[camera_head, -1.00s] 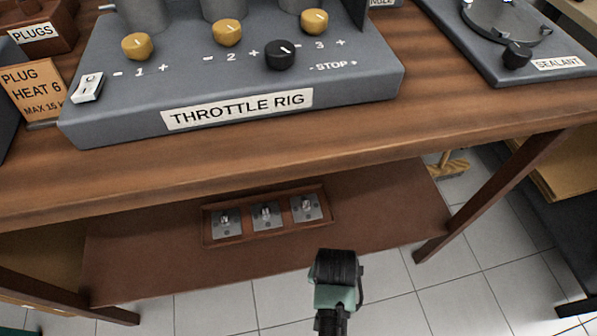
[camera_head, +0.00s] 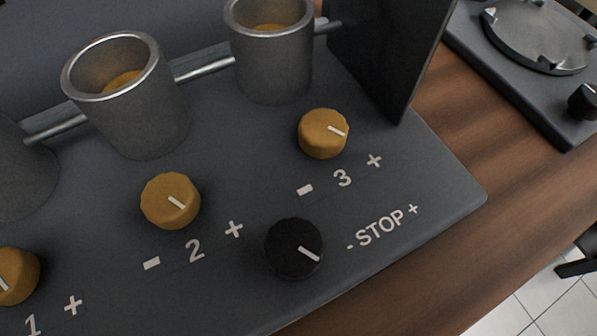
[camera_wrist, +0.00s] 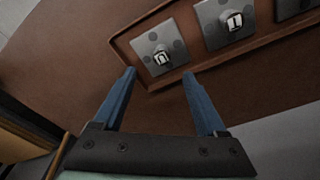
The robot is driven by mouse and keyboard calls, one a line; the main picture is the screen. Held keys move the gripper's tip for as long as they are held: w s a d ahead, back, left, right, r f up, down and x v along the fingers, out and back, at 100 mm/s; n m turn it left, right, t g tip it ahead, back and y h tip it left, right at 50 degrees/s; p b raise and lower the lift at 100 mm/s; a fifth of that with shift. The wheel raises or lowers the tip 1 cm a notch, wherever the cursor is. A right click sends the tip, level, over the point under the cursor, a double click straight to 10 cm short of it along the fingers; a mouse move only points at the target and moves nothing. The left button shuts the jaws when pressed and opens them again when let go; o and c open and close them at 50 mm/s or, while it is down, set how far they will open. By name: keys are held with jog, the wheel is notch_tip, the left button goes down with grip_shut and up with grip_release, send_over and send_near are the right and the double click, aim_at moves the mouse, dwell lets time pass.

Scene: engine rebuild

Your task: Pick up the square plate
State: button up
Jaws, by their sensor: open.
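In the wrist view, grey square plates lie in a shallow brown tray (camera_wrist: 140,30). The nearest plate (camera_wrist: 146,47) has a raised metal block with a dark U-like mark and round dark spots at its corners. A second square plate (camera_wrist: 212,12) beside it carries a block with an I-like mark. A third plate (camera_wrist: 284,10) is cut off at the top right. My gripper (camera_wrist: 158,76) is open and empty, its two blue fingers pointing at the nearest plate, with the fingertips at its near side. I cannot tell whether they touch it. The head view shows no plates.
The tray's raised rim (camera_wrist: 178,76) runs close by the fingertips. The tray rests on a brown shelf (camera_wrist: 75,40). In the head view, the throttle rig (camera_head: 225,130) with knobs and metal cylinders fills the bench; a round-topped device (camera_head: 540,40) stands at right.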

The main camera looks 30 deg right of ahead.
jog(key=f+b, duration=0.1)
jog(key=f, duration=0.2)
jog(key=f+b, duration=0.2)
jog(key=w+f+b, duration=0.1)
jog(key=f, duration=0.2)
jog(key=shift+d+f+b, duration=0.15)
jog(key=shift+f+b, duration=0.15)
jog(key=shift+f, duration=0.05)
jog(key=shift+r, duration=0.1)
jog(key=shift+c, duration=0.2)
grip_shut()
